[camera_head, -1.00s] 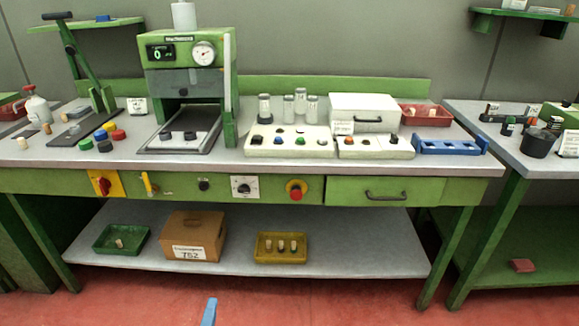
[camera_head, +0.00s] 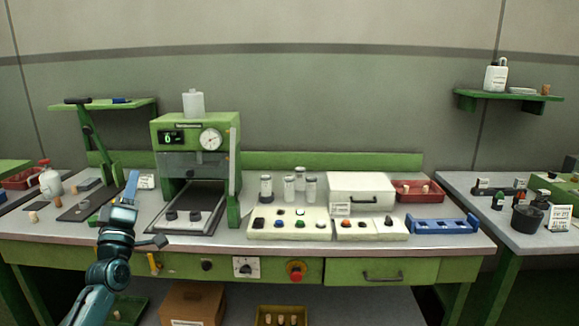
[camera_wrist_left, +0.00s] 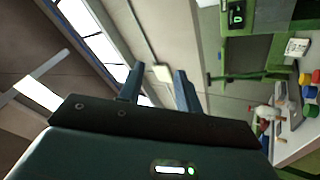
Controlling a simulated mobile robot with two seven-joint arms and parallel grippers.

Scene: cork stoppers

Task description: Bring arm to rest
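My left arm rises from the lower left in the head view, with its left gripper (camera_head: 131,187) pointing up in front of the bench's left part. In the left wrist view, the two blue fingers of the left gripper (camera_wrist_left: 157,76) stand apart with nothing between them. The gripper is open and empty, and that camera faces the ceiling and wall. The arm hides part of the bench top and the coloured caps there. My right gripper is in neither view.
The green bench (camera_head: 350,242) carries a press machine (camera_head: 195,138), a white box (camera_head: 361,194), a blue rack (camera_head: 442,225) and a red tray (camera_head: 418,198) with corks. A spray bottle (camera_head: 50,182) stands at the left. A second table is at the right.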

